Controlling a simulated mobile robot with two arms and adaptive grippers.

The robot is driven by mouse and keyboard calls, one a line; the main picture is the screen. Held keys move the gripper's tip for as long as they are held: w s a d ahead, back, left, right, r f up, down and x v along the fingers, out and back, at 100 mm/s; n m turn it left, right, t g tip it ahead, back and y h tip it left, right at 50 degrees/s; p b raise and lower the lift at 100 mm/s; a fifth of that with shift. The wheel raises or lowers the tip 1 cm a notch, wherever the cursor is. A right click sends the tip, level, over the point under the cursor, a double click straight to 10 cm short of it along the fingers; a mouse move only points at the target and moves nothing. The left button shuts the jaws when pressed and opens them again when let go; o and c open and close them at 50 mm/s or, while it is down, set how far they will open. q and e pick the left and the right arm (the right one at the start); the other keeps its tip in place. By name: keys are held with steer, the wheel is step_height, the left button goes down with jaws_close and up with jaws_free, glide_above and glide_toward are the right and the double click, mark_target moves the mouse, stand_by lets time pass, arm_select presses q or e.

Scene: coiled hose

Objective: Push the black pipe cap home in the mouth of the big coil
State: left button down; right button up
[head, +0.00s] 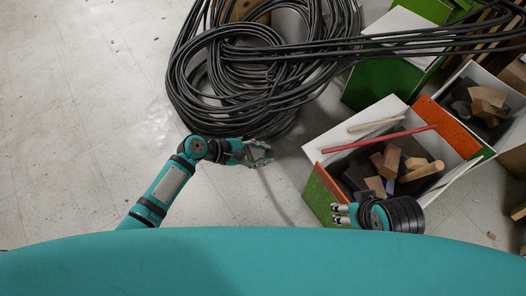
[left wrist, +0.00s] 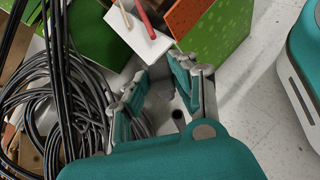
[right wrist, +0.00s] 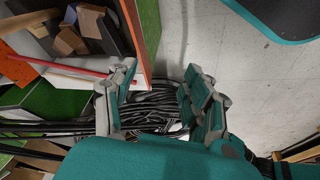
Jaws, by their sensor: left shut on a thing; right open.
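The big coil (head: 215,88) of black hose lies on the floor at the top middle of the head view. It also shows in the left wrist view (left wrist: 38,100) and the right wrist view (right wrist: 150,108). My left gripper (head: 262,153) is just below the coil's lower right edge, over bare floor. In the left wrist view its fingers (left wrist: 165,85) are shut on a small dark thing (left wrist: 178,115), which I cannot identify surely as the black pipe cap. My right gripper (head: 342,213) is open and empty beside the near box. The coil's mouth cannot be made out.
A white, green and orange box (head: 318,150) of wood and dark blocks stands right of my left gripper, with a red stick (head: 380,139) across its top. Another box (head: 392,52) stands behind, crossed by straight hose runs (head: 430,42). Floor (head: 70,110) at left is clear.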

arm_select(q)
steer(key=shift+w+a+f+b, duration=0.25)
steer(key=shift+f+b, duration=0.45)
steer(key=shift+f, duration=0.2)
steer(key=shift+w+a+f+b, duration=0.1)
steer(key=shift+w+f+b, duration=0.15)
steer(key=shift+f+b, duration=0.55)
steer(key=shift+w+a+f+b, duration=0.25)
steer(key=shift+f+b, duration=0.3)
steer(key=shift+f, duration=0.45)
arm_select(e)
steer(key=w+a+r+t+y, duration=0.1)
steer(key=w+a+r+t, duration=0.1)
steer(key=w+t, duration=0.2)
steer(key=w+a+r+t+y, duration=0.1)
steer(key=w+a+r+t, duration=0.1)
steer(key=w, duration=0.6)
steer(key=shift+w+a+r+t, duration=0.25)
steer(key=shift+r+t, duration=0.3)
steer(key=shift+t, duration=0.45)
arm_select(q)
steer(key=shift+f, duration=0.15)
steer(key=shift+w+f, duration=0.15)
steer(key=shift+f, duration=0.2)
steer(key=shift+w+a+f, duration=0.15)
steer(key=shift+f, duration=0.25)
steer(key=shift+f, duration=0.25)
steer(key=shift+w+a+f, duration=0.15)
steer(key=shift+a+f, duration=0.05)
steer(key=shift+f, duration=0.35)
